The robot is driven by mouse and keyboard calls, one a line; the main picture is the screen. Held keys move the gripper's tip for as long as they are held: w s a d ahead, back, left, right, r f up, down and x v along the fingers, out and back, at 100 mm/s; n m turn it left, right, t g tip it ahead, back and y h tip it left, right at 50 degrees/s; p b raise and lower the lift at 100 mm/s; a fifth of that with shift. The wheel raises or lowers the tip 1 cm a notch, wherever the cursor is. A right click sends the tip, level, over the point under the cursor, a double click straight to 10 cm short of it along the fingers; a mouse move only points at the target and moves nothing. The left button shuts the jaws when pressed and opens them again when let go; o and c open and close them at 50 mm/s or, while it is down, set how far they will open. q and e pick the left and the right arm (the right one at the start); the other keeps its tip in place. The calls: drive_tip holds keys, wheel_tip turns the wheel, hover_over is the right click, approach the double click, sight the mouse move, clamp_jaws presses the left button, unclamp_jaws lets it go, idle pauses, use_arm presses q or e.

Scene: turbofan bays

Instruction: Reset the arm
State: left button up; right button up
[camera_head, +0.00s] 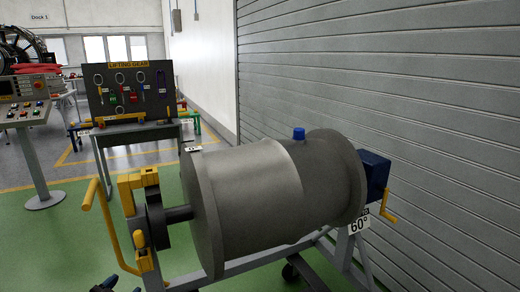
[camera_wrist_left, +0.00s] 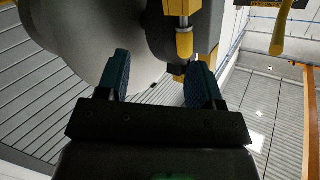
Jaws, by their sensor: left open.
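My left gripper (camera_wrist_left: 160,82) is open in the left wrist view, with a gap between its two dark teal fingers and nothing held. Its dark tips (camera_head: 119,286) just show at the bottom edge of the head view, below the stand's left end. A grey engine drum (camera_head: 262,190) lies on its side on a wheeled stand. A yellow clamp (camera_head: 138,190) with a curved yellow handle (camera_head: 104,228) is at its left end. In the wrist view a yellow fitting (camera_wrist_left: 184,38) shows beyond the right finger; contact cannot be told. My right gripper is in neither view.
The stand's grey frame (camera_head: 245,266) fills the lower middle. A blue box (camera_head: 375,172) with a yellow crank (camera_head: 388,206) and a 60° tag is at its right. A lifting gear board (camera_head: 131,92) and control console (camera_head: 25,112) stand behind. Green floor (camera_head: 50,245) is clear at left.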

use_arm(q)
drive_tip(key=s+d+f+n+g+y, duration=0.1)
drive_tip(key=s+d+f, duration=0.1)
drive_tip(key=s+f, duration=0.3)
drive_tip(key=s+d+f+n+g+y, duration=0.1)
drive_tip(key=s+f, duration=0.4)
drive_tip(key=s, duration=0.7)
drive_tip(key=s+d+f+n+g+y, duration=0.1)
drive_tip(key=s+d+f+n+g, duration=0.2)
drive_tip(key=s, duration=0.6)
drive_tip(key=shift+s+d+f, duration=0.3)
drive_tip(key=shift+s+f, duration=0.05)
drive_tip(key=shift+f, duration=0.55)
